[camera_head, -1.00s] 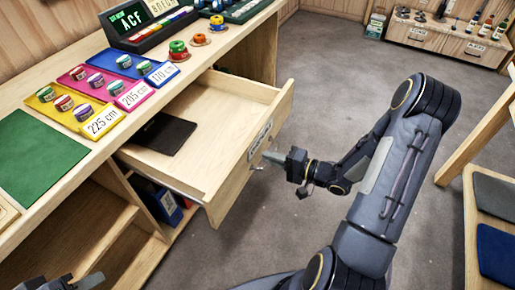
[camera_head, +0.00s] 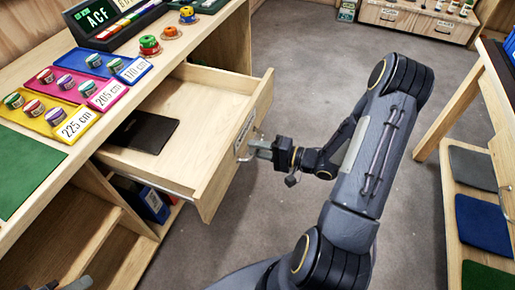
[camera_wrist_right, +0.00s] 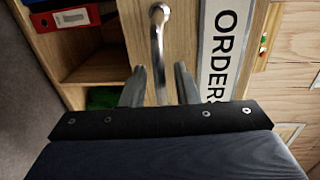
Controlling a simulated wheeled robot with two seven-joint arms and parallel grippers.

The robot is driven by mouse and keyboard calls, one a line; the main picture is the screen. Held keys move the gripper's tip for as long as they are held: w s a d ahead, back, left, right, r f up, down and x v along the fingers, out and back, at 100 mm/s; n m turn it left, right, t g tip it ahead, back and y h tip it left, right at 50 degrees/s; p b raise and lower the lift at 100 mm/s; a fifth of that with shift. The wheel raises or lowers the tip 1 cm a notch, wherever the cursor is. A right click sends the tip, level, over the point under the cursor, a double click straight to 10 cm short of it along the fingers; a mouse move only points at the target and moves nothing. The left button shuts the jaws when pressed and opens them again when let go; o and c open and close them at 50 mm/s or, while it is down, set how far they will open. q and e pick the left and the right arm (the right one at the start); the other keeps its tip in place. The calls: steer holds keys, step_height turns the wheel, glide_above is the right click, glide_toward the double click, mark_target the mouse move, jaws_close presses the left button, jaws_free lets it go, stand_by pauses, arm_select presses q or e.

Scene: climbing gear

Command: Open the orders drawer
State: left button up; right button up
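The orders drawer (camera_head: 225,135) is light wood and stands pulled well out of the counter, with its inside showing. A dark flat item (camera_head: 150,131) lies in it. In the right wrist view, its front carries a label (camera_wrist_right: 222,50) reading "ORDER", the rest cut off by my gripper, and a metal bar handle (camera_wrist_right: 157,45). My right gripper (camera_head: 252,149) is at the drawer front by the handle. In the wrist view, its two fingers (camera_wrist_right: 159,88) are apart, one on each side of the bar, with gaps visible. My left gripper (camera_head: 68,285) barely shows at the bottom left edge.
The counter holds yellow, pink and blue trays (camera_head: 102,92) of tape rolls and a green mat (camera_head: 22,170). Open shelves (camera_head: 85,225) lie below. A bench with folded coloured pads (camera_head: 482,222) stands at the right. Grey floor (camera_head: 315,75) is clear beyond the drawer.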

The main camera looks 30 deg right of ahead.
steer(key=v, duration=0.7)
steer(key=shift+s+d+p, duration=0.25)
steer(key=shift+s+p, duration=0.05)
steer(key=shift+p, duration=0.15)
steer(key=shift+r, duration=0.1)
